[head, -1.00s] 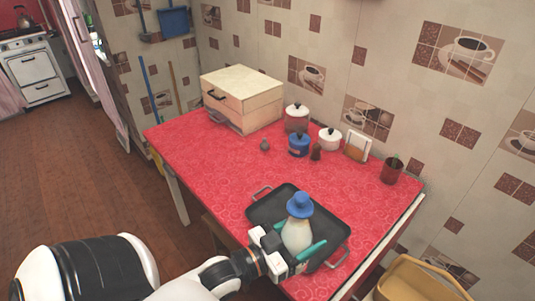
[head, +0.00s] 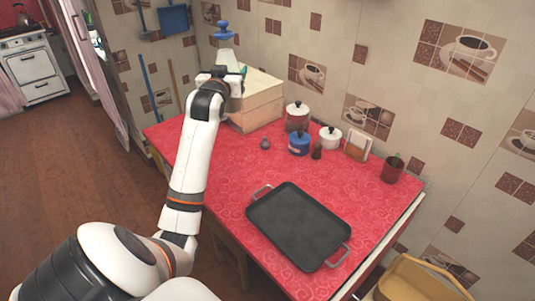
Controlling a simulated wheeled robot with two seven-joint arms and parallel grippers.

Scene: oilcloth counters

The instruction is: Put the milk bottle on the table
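The milk bottle (head: 226,57), pale with a blue cap, is upright and held up in front of the tiled wall, in line with the wooden box at the back of the table. My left gripper (head: 229,72) is shut on its lower part, and a teal fingertip shows beside it. The gripper and wrist hide the bottle's base. The table (head: 205,155) has a red patterned oilcloth. My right gripper is not in view.
A dark, empty tray (head: 297,225) lies at the table's front right. The wooden box (head: 262,105) stands at the back left. Canisters (head: 298,118), a napkin holder (head: 358,146) and a dark red cup (head: 393,171) line the wall. The table's middle is clear.

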